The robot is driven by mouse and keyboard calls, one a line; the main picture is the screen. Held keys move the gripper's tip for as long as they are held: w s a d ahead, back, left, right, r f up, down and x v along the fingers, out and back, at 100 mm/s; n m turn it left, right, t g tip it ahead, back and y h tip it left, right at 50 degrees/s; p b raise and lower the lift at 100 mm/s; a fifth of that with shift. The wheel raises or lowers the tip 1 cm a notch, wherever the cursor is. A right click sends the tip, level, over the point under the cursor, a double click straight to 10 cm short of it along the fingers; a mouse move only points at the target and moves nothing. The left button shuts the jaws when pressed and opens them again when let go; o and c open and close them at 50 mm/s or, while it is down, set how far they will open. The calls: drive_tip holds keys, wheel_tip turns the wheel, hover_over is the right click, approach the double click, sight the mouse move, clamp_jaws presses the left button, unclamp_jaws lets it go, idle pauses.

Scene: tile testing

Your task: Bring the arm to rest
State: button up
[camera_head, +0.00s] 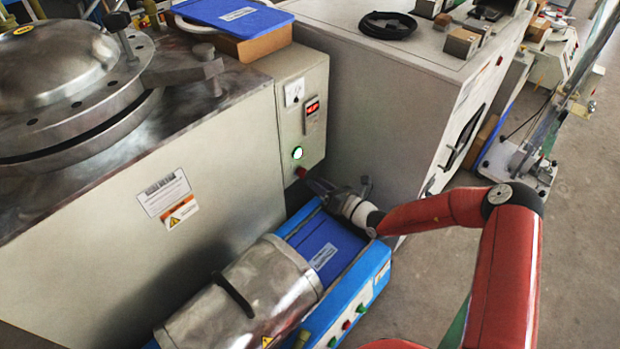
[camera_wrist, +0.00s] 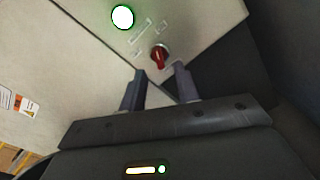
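My gripper (camera_head: 338,190) is at the end of my red arm, low in front of the machine's control box, above the blue machine. In the wrist view my gripper (camera_wrist: 159,88) shows two dark fingers standing apart with a gap between them and nothing held. A red knob (camera_wrist: 159,55) sits on the panel just beyond the fingertips. In the head view the red knob (camera_head: 301,172) is below a lit green-white button (camera_head: 297,153). I cannot tell if a finger touches the knob.
A steel autoclave-like machine (camera_head: 120,250) stands at the left, and a large grey cabinet (camera_head: 380,110) behind the gripper. The blue machine with a metal drum (camera_head: 255,290) lies below. Open floor (camera_head: 580,230) is at the right.

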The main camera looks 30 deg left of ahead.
drive_tip(key=v, duration=0.2)
drive_tip(key=shift+s+d, duration=0.1)
drive_tip(key=shift+d, duration=0.2)
drive_tip(key=s+d+r+n+g+h, duration=0.35)
drive_tip(key=s+d+r+n, duration=0.2)
drive_tip(key=r+n, duration=0.3)
drive_tip(key=s+d+r+n+g+h, duration=0.35)
drive_tip(key=s+d+r+n, duration=0.2)
drive_tip(key=r+n, duration=0.35)
drive_tip(key=s+d+r+n+t+h, duration=0.2)
drive_tip(key=s+d+r+n+h, duration=0.1)
drive_tip(key=d, duration=0.6)
drive_tip(key=s+d+r+n+t+h, duration=0.3)
drive_tip(key=s+d+r, duration=0.3)
drive_tip(key=d, duration=0.3)
drive_tip(key=s+d+r+n+t+h, duration=0.2)
drive_tip(key=s+d+r+n+h, duration=0.2)
drive_tip(key=d, duration=0.6)
drive_tip(key=shift+s+r+t, duration=0.25)
drive_tip(key=shift+s+t, duration=0.05)
drive_tip(key=shift+s, duration=0.5)
